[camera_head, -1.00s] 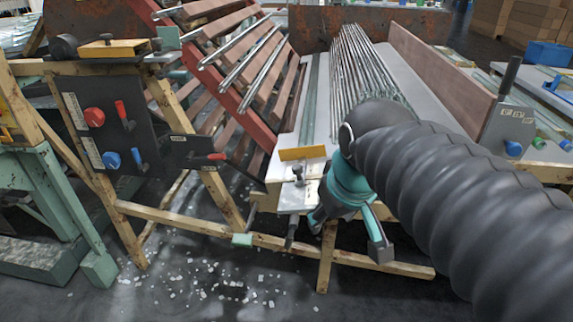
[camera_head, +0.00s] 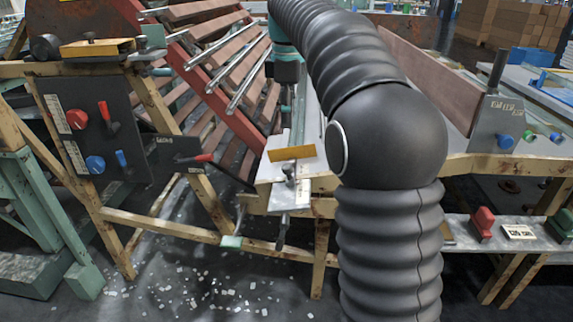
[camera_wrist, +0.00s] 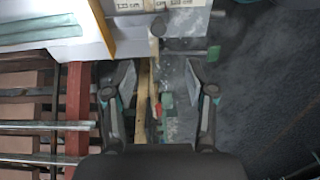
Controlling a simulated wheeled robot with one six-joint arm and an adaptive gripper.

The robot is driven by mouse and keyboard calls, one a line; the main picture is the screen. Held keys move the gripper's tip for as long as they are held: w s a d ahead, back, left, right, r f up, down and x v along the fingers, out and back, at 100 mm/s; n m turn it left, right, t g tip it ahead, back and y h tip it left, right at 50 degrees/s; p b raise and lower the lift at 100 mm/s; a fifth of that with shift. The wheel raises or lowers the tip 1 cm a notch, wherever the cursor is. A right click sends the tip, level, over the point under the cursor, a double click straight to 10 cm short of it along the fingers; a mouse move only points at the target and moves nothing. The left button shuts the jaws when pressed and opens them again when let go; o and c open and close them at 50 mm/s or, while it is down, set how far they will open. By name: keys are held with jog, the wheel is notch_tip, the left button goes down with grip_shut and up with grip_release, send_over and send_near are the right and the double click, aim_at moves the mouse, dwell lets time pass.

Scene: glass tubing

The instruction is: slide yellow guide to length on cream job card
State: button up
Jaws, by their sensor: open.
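The yellow guide (camera_head: 291,153) is an upright plate across the near end of the pale bench. It shows in the wrist view as a yellow strip (camera_wrist: 100,25) at top left. In the head view the gripper (camera_head: 287,75) is beyond the guide, partly hidden by my arm.
A sloping rack (camera_head: 215,75) with glass tubes stands left of the bench. A dark panel (camera_head: 95,125) with red and blue knobs is further left. A small clamp (camera_head: 289,170) sits in front of the guide. A brown board (camera_head: 430,75) runs along the right.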

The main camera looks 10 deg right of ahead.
aim_at(287, 167)
jog(key=f+b, duration=0.1)
jog(key=f, duration=0.6)
jog(key=f+b, duration=0.2)
jog(key=f, duration=0.5)
jog(key=shift+w, duration=0.2)
grip_shut()
jog(key=shift+s+a, duration=0.1)
